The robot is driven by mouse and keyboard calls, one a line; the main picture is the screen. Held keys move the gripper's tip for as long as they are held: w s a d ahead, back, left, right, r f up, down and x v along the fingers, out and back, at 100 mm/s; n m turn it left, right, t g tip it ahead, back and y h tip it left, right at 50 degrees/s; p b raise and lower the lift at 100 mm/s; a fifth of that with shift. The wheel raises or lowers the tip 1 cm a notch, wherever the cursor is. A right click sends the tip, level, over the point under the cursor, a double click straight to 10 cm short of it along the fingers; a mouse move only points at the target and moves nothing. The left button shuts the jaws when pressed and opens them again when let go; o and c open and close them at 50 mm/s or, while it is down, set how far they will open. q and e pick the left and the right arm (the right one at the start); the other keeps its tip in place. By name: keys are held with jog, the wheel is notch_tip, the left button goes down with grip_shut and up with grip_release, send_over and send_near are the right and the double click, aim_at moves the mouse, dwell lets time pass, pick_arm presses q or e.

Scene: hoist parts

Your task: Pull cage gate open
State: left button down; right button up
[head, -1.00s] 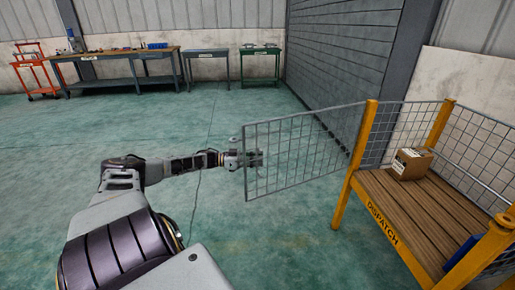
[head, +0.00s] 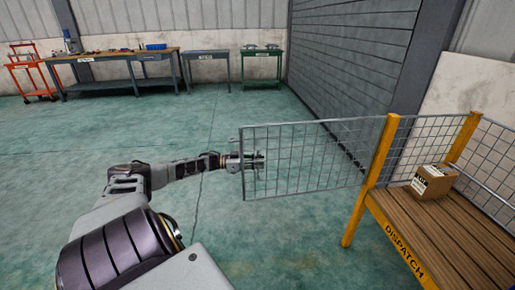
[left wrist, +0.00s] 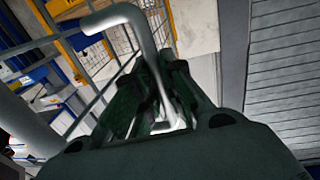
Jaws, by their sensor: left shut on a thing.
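The cage gate (head: 310,158), a grey wire mesh panel in a metal frame, stands swung out to the left from the yellow post (head: 378,170) of the dispatch cage (head: 440,215). My left gripper (head: 258,162) is at the gate's free edge in the head view. In the left wrist view my left gripper (left wrist: 160,110) is shut on the gate's handle (left wrist: 135,25), a bent grey bar that passes between the fingers. The fingertips' exact contact is partly hidden. My right gripper is not in view.
A cardboard box (head: 432,181) sits on the cage's wooden deck. Workbenches (head: 130,65) and an orange cart (head: 30,70) stand along the back wall. A grey shutter wall (head: 345,75) is behind the gate. The green floor left of the gate is clear.

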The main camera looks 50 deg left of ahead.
pick_arm(q)
jog(key=shift+w+a+f, duration=0.1)
jog(key=shift+w+a, duration=0.05)
jog(key=shift+a, duration=0.15)
jog(key=c, duration=1.5)
grip_release()
jog(key=shift+v, duration=6)
